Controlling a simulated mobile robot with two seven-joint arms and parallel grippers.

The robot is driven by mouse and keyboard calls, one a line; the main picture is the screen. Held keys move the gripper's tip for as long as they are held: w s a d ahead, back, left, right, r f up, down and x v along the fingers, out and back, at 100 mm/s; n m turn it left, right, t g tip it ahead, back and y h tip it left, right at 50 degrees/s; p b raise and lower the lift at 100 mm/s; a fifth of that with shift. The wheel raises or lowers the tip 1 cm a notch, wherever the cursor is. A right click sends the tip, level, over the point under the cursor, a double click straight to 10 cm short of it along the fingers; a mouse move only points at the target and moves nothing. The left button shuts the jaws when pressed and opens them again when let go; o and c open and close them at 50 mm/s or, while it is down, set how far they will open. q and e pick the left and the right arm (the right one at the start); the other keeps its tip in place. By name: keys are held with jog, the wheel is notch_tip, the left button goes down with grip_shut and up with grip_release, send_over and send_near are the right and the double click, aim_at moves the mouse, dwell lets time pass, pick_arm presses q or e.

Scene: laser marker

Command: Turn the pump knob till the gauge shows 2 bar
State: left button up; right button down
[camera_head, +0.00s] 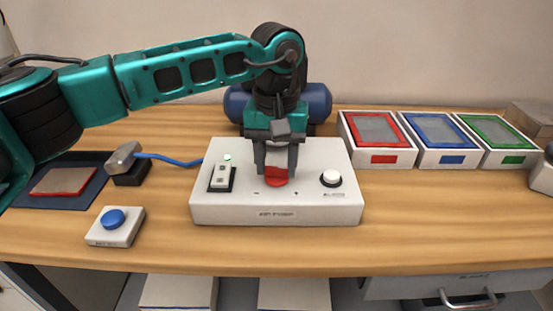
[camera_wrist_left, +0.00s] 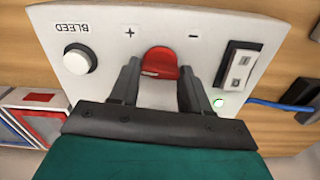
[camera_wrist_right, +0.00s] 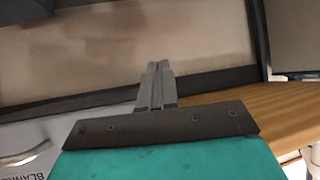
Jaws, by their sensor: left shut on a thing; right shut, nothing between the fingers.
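The pump is a white box (camera_head: 215,210) on the wooden table. Its red knob (camera_head: 277,181) sits on top between minus and plus marks. My left gripper (camera_head: 276,170) comes down from above with its fingers on either side of the knob, shut on it. In the left wrist view the red knob (camera_wrist_left: 160,62) shows between the fingers (camera_wrist_left: 160,90). My right gripper (camera_wrist_right: 158,85) is shut and empty in the right wrist view. I see no gauge dial; it may be hidden behind my left arm.
On the pump are a switch (camera_head: 222,175) with a green light and a white bleed button (camera_head: 331,178). A blue tank (camera_head: 318,101) stands behind. Red, blue and green framed trays (camera_head: 408,152) stand right.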

aim_at(276, 168)
pick_arm(q)
jog(key=o, duration=1.1)
jog(key=shift+c, duration=0.2)
jog(key=shift+r, duration=0.1)
notch_tip(276, 168, up, 13)
jog(key=p, duration=0.1)
